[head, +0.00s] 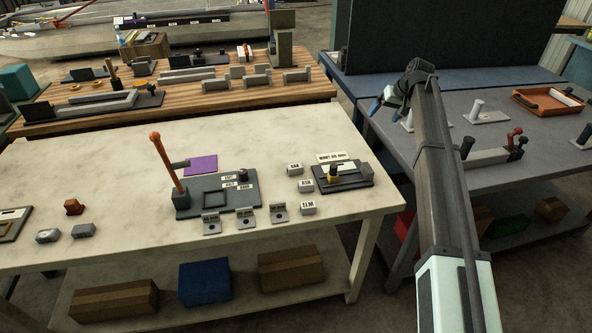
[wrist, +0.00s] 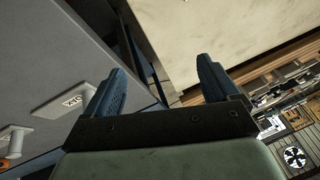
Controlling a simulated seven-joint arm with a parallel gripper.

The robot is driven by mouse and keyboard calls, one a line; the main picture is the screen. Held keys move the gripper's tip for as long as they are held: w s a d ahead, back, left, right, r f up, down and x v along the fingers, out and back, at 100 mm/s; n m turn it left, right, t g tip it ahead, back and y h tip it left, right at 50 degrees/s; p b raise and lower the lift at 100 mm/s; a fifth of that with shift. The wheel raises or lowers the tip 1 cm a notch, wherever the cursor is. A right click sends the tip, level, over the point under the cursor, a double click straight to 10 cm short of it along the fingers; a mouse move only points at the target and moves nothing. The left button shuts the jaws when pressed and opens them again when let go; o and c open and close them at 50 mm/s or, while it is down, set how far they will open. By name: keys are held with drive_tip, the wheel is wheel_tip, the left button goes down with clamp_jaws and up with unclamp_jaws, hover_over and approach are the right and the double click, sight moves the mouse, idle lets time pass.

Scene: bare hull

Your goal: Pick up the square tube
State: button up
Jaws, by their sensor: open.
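My gripper (head: 384,104) is open and empty, raised near the left edge of the grey table at the right of the head view. In the wrist view its two blue fingers (wrist: 161,78) stand wide apart with nothing between them. No part is clearly identifiable as the square tube. Long grey bar-shaped pieces lie on the wooden bench: one on a dark base at the left (head: 105,104), another farther back (head: 188,75). A grey block-like bar (head: 476,157) lies on the grey table beside a red-handled clamp. None is near the fingers in the wrist view.
The cream table (head: 330,245) holds an orange-handled fixture (head: 168,163), a purple sheet (head: 201,165) and small labelled blocks. On the grey table (head: 400,160) are an orange tray (head: 548,101) and white plates with posts (head: 478,110). A dark panel rises behind it.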

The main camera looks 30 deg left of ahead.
drive_tip(key=s+a+f+n+g+h, duration=0.1)
drive_tip(key=s+a+n+g+h, duration=0.1)
drive_tip(key=s+a, duration=1.05)
drive_tip(key=n+h, duration=0.1)
drive_tip(key=h, duration=0.2)
hover_over(295, 166)
drive_tip(key=f, duration=0.8)
drive_tip(key=shift+w+a+f, duration=0.1)
drive_tip(key=shift+w+f, duration=0.2)
drive_tip(key=shift+f, duration=0.05)
drive_tip(key=shift+s+f, duration=0.15)
drive_tip(key=shift+f, duration=1.15)
drive_tip(key=shift+s+f, duration=0.15)
drive_tip(key=shift+f, duration=1.1)
drive_tip(key=c, duration=1.1)
drive_tip(key=shift+r, duration=0.1)
drive_tip(key=shift+c, duration=0.2)
